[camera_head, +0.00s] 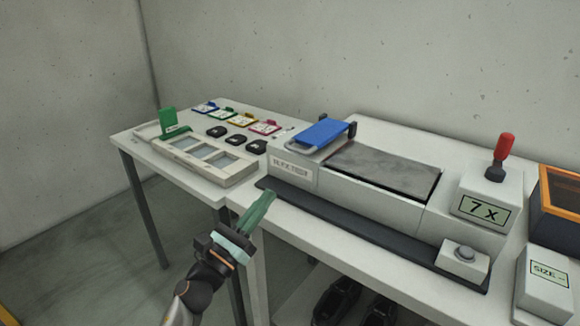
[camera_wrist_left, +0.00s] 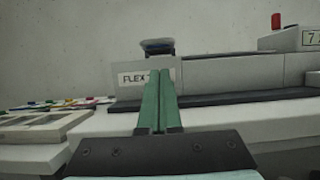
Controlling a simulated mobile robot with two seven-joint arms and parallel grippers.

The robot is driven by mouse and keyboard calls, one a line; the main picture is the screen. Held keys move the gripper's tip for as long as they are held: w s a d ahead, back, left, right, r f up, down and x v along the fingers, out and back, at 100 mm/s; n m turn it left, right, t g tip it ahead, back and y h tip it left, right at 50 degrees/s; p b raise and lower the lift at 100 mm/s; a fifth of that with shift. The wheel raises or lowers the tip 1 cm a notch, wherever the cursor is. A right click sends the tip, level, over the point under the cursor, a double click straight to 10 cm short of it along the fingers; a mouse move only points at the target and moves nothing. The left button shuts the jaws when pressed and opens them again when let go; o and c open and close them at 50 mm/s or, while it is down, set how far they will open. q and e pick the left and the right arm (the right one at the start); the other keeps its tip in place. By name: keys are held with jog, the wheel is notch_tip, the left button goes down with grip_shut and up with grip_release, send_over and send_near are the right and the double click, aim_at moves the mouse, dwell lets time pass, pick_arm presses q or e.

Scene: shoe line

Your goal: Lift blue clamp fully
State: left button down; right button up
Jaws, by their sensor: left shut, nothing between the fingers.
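The blue clamp (camera_head: 326,132) is a flat blue plate with dark ends. It lies tilted over the left end of the flex machine (camera_head: 395,207) in the head view. In the left wrist view the clamp (camera_wrist_left: 157,46) shows edge-on above the machine's label. My left gripper (camera_head: 262,207) has green fingers, pressed together and empty. It is in front of the machine's left end, below the clamp and apart from it. In the left wrist view the closed fingers (camera_wrist_left: 160,100) point at the label. My right gripper does not show.
A red-handled lever (camera_head: 504,150) stands on the box reading "7 x" (camera_head: 481,209). A round button (camera_head: 465,253) sits at the front right. A side table on the left holds a framed tray (camera_head: 188,159), coloured cards and black pieces. Dark shoes (camera_head: 337,301) are below.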

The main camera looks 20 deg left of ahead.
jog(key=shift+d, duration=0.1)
pick_arm(q)
jog(key=p, duration=0.2)
send_near(305, 143)
jog(key=w, duration=0.1)
jog(key=w+d, duration=0.1)
jog(key=w, duration=0.1)
jog(key=shift+d+r, duration=0.1)
jog(key=shift+d, duration=0.05)
jog(key=shift+w+d+r, duration=0.15)
jog(key=shift+w, duration=0.2)
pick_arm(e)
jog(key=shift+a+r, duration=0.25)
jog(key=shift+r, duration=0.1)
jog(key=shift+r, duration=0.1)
pick_arm(q)
jog(key=shift+r+p, duration=0.55)
jog(key=shift+g, duration=0.3)
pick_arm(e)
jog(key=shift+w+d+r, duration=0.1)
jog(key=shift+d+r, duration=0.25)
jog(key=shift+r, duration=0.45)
pick_arm(q)
jog(key=shift+r+p, duration=0.25)
jog(key=shift+p, duration=0.25)
